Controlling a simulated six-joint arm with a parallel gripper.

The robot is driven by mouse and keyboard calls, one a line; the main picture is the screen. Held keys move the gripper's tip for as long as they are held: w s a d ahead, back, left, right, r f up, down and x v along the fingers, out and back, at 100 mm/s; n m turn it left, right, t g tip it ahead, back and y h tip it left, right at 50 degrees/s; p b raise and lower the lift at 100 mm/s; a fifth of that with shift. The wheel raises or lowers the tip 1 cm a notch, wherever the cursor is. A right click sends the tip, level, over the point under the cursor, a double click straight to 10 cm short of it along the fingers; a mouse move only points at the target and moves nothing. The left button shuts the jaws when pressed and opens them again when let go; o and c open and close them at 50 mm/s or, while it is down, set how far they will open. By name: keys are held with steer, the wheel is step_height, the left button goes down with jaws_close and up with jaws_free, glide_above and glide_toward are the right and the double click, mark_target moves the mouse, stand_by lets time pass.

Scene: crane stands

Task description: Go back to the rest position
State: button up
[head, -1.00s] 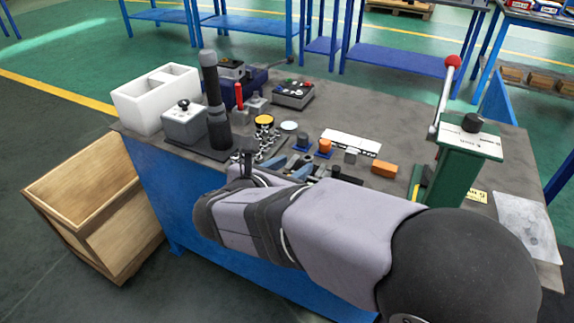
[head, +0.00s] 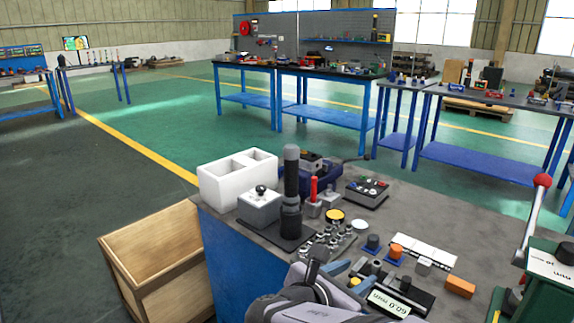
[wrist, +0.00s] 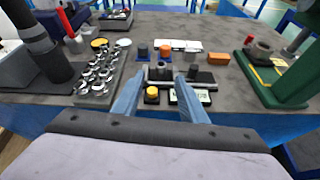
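My gripper (wrist: 162,76) shows in the wrist view as two blue fingers spread apart, with nothing held between them. Beyond and between the fingers are a dark fixture (wrist: 160,70) with grey upright pieces and a yellow-topped knob (wrist: 152,94). In the head view my gripper (head: 350,277) is low at the workbench's front edge, beside a digital gauge reading 60.0 mm (head: 388,302). My arm covers part of the near edge there. No marker of a rest position shows.
The workbench (head: 480,235) holds a white divided box (head: 237,178), a tall dark post (head: 291,190), a tray of metal parts (head: 328,243) and an orange block (head: 460,287). A green stand with a red-knobbed lever (head: 540,285) is at right. A wooden crate (head: 160,250) stands left.

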steer(key=s+a+f+m+g+y, duration=0.3)
steer(key=s+f+m+g+y, duration=0.2)
steer(key=s+f+m, duration=0.5)
steer(key=s+a+f+m+g+y, duration=0.35)
steer(key=s+f+m, duration=0.35)
steer(key=f+m, duration=0.5)
steer(key=d+r+m, duration=0.1)
steer(key=d+m, duration=0.3)
steer(key=d, duration=0.1)
step_height(320, 180, up, 33)
steer(key=p, duration=3.2)
steer(key=shift+w+g+y+p, duration=0.35)
steer(key=shift+g+y+p, duration=0.05)
steer(key=shift+g+y, duration=0.05)
steer(key=shift+f, duration=0.2)
